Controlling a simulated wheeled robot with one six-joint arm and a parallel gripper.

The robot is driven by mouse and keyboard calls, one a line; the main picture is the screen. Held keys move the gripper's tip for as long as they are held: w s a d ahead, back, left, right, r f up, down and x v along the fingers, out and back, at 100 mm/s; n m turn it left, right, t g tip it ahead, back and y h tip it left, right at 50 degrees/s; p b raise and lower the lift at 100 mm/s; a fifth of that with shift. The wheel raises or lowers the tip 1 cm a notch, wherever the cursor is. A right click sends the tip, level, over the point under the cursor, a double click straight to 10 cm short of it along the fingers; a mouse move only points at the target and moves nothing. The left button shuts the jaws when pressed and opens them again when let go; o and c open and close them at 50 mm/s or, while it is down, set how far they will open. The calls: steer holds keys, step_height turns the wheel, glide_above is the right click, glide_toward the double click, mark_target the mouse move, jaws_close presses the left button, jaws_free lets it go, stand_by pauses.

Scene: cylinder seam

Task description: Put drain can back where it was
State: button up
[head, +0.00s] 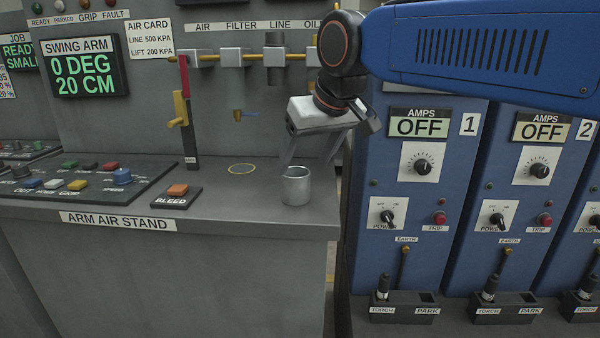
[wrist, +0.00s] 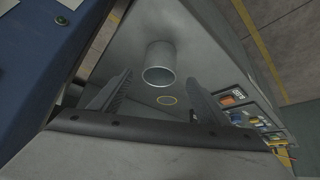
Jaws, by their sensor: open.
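The drain can (head: 296,187), a small grey metal cup, stands upright near the right end of the grey stand's top. A yellow ring mark (head: 242,168) lies on the same top to its left, and it is empty. In the wrist view the can (wrist: 159,64) shows beyond my fingertips, with the ring (wrist: 167,100) nearer between the fingers. My gripper (head: 308,158) is open and empty, pointing down just above and behind the can. Its two fingers also show in the wrist view (wrist: 160,82). I cannot tell whether a finger touches the can.
A brass drain tap (head: 245,114) sticks out of the panel above the ring. Blue power units (head: 420,260) stand to the right, beyond the stand's edge.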

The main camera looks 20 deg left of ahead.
steer(key=shift+v, duration=1.5)
steer(key=s+d+f+m+h, duration=0.15)
steer(key=d+f, duration=0.25)
steer(key=d, duration=0.5)
steer(key=d+f+m, duration=0.2)
steer(key=d+f, duration=0.1)
steer(key=d, duration=0.7)
steer(key=s+d+f+m+h, duration=0.1)
steer(key=d+f, duration=0.3)
steer(key=d, duration=0.5)
steer(key=s+d+f+m+h, duration=0.2)
steer(key=s+d+f+m, duration=0.3)
steer(key=s+d+f, duration=0.9)
steer(key=d+f, duration=0.3)
steer(key=shift+d+f, duration=0.2)
steer(key=shift+s, duration=0.15)
